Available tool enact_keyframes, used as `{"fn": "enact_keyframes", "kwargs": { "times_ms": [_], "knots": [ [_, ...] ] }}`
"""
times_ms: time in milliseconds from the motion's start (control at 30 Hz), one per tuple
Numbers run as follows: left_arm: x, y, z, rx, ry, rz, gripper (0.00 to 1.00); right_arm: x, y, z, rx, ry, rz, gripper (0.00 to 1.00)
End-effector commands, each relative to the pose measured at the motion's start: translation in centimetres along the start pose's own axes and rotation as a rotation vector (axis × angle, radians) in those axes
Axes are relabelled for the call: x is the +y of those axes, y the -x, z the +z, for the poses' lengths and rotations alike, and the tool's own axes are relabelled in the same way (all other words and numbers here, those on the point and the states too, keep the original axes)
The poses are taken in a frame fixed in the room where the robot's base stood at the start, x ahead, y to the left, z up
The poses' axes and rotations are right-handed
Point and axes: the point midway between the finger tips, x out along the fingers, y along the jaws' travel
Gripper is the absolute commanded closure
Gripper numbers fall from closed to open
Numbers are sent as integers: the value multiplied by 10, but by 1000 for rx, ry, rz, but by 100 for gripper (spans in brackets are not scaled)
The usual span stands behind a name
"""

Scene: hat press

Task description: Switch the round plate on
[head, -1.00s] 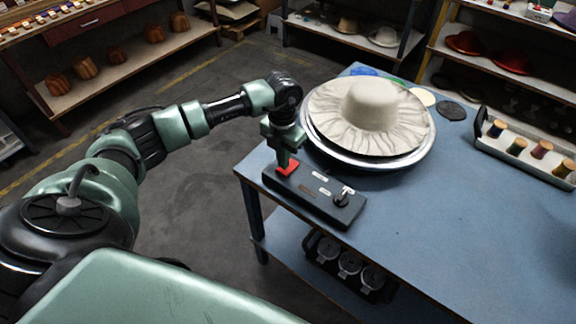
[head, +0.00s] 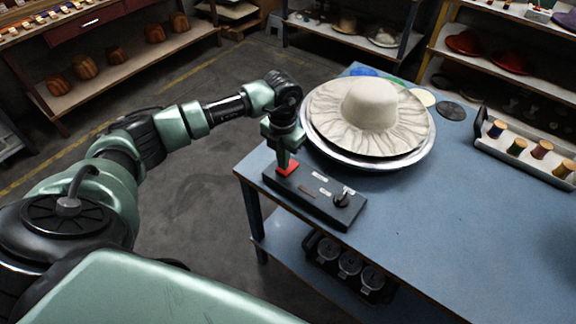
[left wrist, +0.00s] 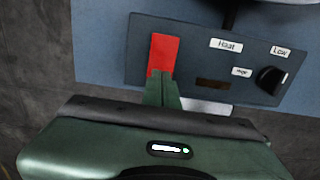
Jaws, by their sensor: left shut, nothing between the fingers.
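The round silver plate (head: 425,155) lies on the blue table with a cream wide-brimmed hat (head: 368,108) on it. A dark control box (head: 325,203) sits in front of it at the table edge. Its red switch (head: 291,168) is at the left end and also shows in the left wrist view (left wrist: 164,52). My left gripper (head: 283,166) is shut and empty, its fingertips at the red switch, covering its near end in the left wrist view. I cannot tell whether they press it. My right gripper is not in view.
The box has a black knob (left wrist: 270,79) between "Low" and "High" labels, a "Heat" label (left wrist: 227,45) and a dark brown window (left wrist: 212,84). A tray of thread spools (head: 527,160) stands at the right. The table's front right is clear.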

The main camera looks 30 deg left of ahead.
Motion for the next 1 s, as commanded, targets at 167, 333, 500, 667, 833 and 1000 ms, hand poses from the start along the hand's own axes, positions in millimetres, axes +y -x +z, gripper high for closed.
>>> {"fn": "enact_keyframes", "kwargs": {
  "times_ms": [167,333,500,667,833,1000],
  "knots": [
    [0,0,0,0,0,0,100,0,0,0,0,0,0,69],
    [0,0,0,0,0,0,100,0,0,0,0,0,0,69],
    [0,0,0,0,0,0,100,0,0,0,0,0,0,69],
    [0,-1,0,0,0,0,100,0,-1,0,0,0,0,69],
    [0,-4,0,0,0,0,100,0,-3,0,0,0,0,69],
    [0,-7,0,0,0,0,100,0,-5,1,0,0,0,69]
  ]
}}
